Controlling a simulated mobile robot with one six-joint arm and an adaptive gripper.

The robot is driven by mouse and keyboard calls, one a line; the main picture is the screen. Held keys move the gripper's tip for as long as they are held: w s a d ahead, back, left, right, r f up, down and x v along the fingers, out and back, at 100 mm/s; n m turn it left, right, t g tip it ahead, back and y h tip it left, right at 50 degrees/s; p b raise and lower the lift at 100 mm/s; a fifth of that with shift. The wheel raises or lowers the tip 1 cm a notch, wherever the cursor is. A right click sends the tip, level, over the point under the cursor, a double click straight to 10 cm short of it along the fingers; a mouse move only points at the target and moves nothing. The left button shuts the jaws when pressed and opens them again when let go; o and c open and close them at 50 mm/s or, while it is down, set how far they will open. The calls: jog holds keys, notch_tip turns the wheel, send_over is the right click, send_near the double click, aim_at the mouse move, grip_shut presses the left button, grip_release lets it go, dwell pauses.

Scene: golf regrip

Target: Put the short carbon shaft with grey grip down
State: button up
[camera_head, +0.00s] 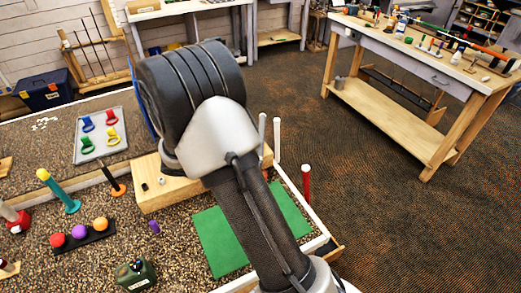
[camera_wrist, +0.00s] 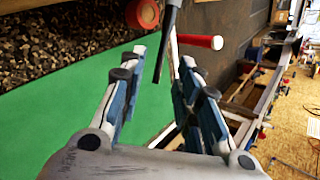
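In the wrist view, a short dark shaft with a grey grip (camera_wrist: 174,14) comes down from the top edge and narrows to a thin lower end. It shows between and just beyond the fingertips of my gripper (camera_wrist: 163,60). The two blue-grey fingers stand apart, with a visible gap on both sides of the shaft, so my gripper looks open. I cannot tell what the shaft's lower end rests on. In the head view my arm hides the gripper, and I cannot pick out this shaft there.
A green mat (camera_head: 217,240) lies on the pebbled bed. A red post (camera_head: 306,184) and a white post (camera_head: 277,140) stand along its edge. A wooden block (camera_head: 152,187) and a grey tray (camera_head: 101,135) are left of my arm. A workbench (camera_head: 400,60) stands right; floor between is clear.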

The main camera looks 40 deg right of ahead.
jog(key=shift+x, duration=1.1)
jog(key=shift+r, duration=0.1)
jog(key=shift+c, duration=0.5)
grip_shut()
